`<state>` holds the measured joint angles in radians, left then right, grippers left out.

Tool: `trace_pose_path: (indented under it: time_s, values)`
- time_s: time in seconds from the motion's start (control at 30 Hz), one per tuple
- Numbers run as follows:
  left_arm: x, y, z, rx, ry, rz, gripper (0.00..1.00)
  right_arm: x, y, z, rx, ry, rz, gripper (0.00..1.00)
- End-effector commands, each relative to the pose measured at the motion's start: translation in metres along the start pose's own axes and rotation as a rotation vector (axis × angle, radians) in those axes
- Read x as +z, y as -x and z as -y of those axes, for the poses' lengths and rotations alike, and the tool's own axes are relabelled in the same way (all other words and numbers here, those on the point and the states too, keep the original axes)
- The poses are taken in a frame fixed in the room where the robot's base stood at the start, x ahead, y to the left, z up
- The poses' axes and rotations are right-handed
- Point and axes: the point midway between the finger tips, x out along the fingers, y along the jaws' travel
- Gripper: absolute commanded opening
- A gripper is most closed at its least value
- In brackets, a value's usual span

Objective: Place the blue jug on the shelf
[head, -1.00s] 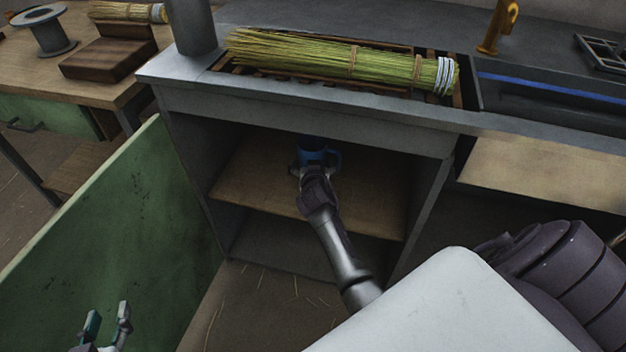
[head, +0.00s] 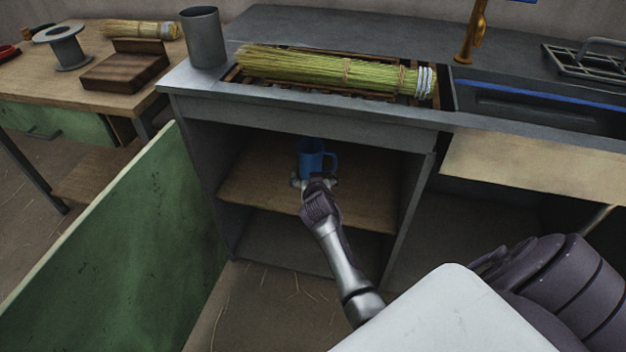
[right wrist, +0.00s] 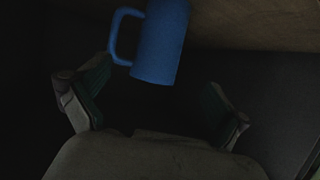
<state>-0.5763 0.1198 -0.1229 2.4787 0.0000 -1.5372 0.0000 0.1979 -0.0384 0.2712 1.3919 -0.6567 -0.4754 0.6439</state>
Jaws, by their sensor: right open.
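The blue jug (head: 311,158) stands upright on the wooden shelf (head: 370,195) inside the grey cabinet, its handle to the right in the head view. My right gripper (head: 314,182) is just in front of the jug, at the shelf's front part. In the right wrist view the jug (right wrist: 160,45) lies just beyond the fingertips, and the right gripper (right wrist: 155,105) is open with nothing between its fingers. The jug's lower front is partly hidden by the gripper in the head view. My left gripper is out of view.
The green cabinet door (head: 120,235) stands open at the left. Above the shelf is the grey counter (head: 300,118) with a straw bundle (head: 330,72) and a grey cylinder (head: 203,38). Side walls bound the shelf; it has bare room around the jug.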

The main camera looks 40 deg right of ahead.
Motion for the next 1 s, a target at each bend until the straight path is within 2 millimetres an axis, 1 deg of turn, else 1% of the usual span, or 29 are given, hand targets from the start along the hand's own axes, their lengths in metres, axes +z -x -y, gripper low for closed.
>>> trace_pose_path:
  time_s: [0.17,0.27,0.37,0.4,0.47,0.5,0.57,0.6,0.7,0.8,0.83,0.9,1.0]
  values:
    - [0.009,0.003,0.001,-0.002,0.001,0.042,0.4,0.0,0.004,-0.003,0.003,0.006,0.007,1.0]
    - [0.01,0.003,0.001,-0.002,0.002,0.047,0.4,0.013,0.024,-0.015,0.02,0.045,0.056,1.0]
    - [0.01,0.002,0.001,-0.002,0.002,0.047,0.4,0.039,0.069,-0.028,0.022,0.122,0.169,1.0]
    - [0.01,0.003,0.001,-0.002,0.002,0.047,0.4,0.052,0.094,-0.03,0.006,0.16,0.232,1.0]
    - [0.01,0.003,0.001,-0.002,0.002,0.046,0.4,0.073,0.138,-0.03,-0.038,0.23,0.34,1.0]
    - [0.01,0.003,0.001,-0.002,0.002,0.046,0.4,0.086,0.17,-0.028,-0.079,0.276,0.413,1.0]
    - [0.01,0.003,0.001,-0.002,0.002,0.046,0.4,0.104,0.219,-0.025,-0.153,0.347,0.522,1.0]
    - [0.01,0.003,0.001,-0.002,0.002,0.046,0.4,0.114,0.25,-0.023,-0.206,0.392,0.587,1.0]
    - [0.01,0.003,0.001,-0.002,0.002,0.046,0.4,0.129,0.313,-0.021,-0.325,0.484,0.713,1.0]
    - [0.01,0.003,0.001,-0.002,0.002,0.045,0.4,0.135,0.354,-0.02,-0.409,0.542,0.789,1.0]
    - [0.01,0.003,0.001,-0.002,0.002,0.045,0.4,0.136,0.362,-0.02,-0.427,0.554,0.803,1.0]
    - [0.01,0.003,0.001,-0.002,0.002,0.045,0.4,0.137,0.373,-0.021,-0.449,0.57,0.822,1.0]
    - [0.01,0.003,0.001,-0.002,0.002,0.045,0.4,0.137,0.376,-0.021,-0.457,0.575,0.828,1.0]
